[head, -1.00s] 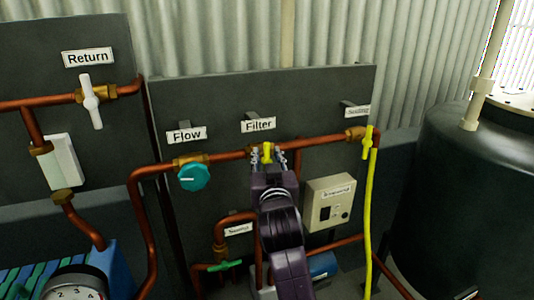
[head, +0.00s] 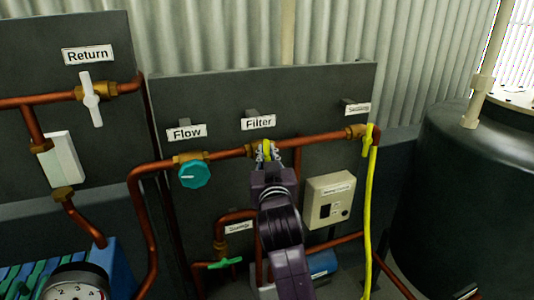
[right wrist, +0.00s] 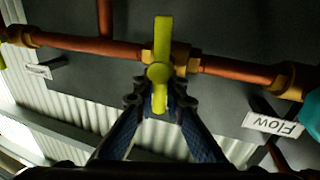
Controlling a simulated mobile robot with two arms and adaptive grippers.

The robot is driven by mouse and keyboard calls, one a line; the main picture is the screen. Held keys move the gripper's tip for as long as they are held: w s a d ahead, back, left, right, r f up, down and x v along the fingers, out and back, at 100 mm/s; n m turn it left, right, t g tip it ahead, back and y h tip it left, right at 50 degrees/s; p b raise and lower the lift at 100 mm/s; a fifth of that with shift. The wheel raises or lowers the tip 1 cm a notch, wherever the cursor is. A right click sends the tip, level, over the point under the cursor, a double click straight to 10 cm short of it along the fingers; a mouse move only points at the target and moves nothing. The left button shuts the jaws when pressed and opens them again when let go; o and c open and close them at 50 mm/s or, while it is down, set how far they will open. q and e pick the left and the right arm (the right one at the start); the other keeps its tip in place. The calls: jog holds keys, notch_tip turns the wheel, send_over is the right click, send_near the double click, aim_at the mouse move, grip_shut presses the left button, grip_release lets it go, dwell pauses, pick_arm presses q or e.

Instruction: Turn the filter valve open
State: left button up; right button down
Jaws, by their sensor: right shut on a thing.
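The yellow filter valve handle (head: 266,147) is on the copper pipe below the "Filter" label (head: 258,122). In the right wrist view the handle (right wrist: 162,40) stands upright in the picture, across the pipe. My right gripper (head: 267,154) is shut on the handle. In the right wrist view its fingers (right wrist: 160,98) lie on either side of the handle's lower part. Much of the handle is hidden by the gripper in the head view. My left gripper is not in view.
A teal flow knob (head: 194,174) is left of the filter valve. A yellow-handled valve (head: 368,140) with a yellow hose (head: 371,200) is to the right. A white return valve (head: 91,100), a beige box (head: 330,199), a green handle (head: 225,263) and a dark tank (head: 465,180) stand around.

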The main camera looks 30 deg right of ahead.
jog(key=n, duration=0.2)
jog(key=n+t, duration=0.1)
jog(key=n, duration=0.3)
jog(key=shift+w+a+f, duration=0.1)
jog(key=shift+a+f, duration=0.2)
jog(key=shift+a, duration=0.1)
jog(key=n+t+y, duration=0.1)
jog(key=n, duration=0.3)
jog(key=f+n+t+y+p, duration=0.1)
jog(key=n, duration=0.4)
jog(key=a+n+t+y, duration=0.1)
jog(key=n, duration=0.4)
jog(key=shift+w+f+y+p, duration=0.1)
jog(key=shift+f+y+p, duration=0.1)
jog(key=shift+y+p, duration=0.15)
jog(key=shift+n, duration=0.4)
jog(key=c, duration=2)
grip_release()
jog(key=shift+d, duration=0.1)
jog(key=shift+o, duration=0.2)
jog(key=v, duration=1.2)
jog(key=shift+f, duration=0.2)
